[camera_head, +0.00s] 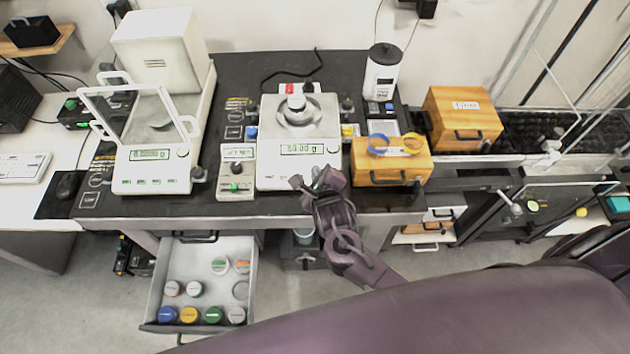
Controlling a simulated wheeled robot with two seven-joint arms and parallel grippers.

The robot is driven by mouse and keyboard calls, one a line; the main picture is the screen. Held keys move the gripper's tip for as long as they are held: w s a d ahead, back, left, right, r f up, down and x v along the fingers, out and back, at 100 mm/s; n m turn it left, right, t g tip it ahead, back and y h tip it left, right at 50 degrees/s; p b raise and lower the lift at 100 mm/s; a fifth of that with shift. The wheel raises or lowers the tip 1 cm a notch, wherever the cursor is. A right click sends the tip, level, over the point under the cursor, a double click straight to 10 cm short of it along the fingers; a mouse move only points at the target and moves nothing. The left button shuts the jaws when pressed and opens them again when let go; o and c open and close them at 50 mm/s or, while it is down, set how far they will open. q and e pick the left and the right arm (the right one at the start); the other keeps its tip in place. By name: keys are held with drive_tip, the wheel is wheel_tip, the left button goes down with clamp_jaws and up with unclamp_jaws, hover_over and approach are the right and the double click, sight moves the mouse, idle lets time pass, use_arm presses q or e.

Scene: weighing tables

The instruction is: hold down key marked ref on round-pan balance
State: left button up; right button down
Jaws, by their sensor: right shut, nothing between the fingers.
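The round-pan balance (270,172) stands in the middle of the dark bench, white, with a lit display (302,149) reading about 50.00 g. A metal weight (296,103) stands on its round pan. My right gripper (308,181) is shut and empty at the balance's front edge, below the display. Its fingers and wrist cover part of the front panel where keys would be. I cannot read a ref marking, and I cannot tell whether the fingertips touch a key. My left gripper is not in view.
A balance with a glass draft shield (150,170) stands to the left, and a small control box (237,172) beside the round-pan balance. Wooden boxes (390,165) stand close to the right. An open drawer (200,262) with several capped jars juts out below.

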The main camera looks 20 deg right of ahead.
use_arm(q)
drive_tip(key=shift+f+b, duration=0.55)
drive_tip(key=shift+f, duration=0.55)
use_arm(e)
drive_tip(key=shift+w+f, duration=0.15)
drive_tip(key=shift+f, duration=0.4)
drive_tip(key=shift+w+f, duration=0.15)
drive_tip(key=shift+f, duration=0.35)
use_arm(q)
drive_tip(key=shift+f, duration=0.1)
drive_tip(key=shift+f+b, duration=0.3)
drive_tip(key=shift+b, duration=0.1)
use_arm(e)
drive_tip(key=shift+w+d+f, duration=0.1)
drive_tip(key=shift+f, duration=0.3)
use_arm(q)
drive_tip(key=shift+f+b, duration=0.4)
use_arm(e)
drive_tip(key=shift+w+f, duration=0.1)
drive_tip(key=shift+f, duration=0.25)
idle(2.5)
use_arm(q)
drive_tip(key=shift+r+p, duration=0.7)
use_arm(e)
drive_tip(key=shift+s+r, duration=0.2)
drive_tip(key=shift+r, duration=0.6)
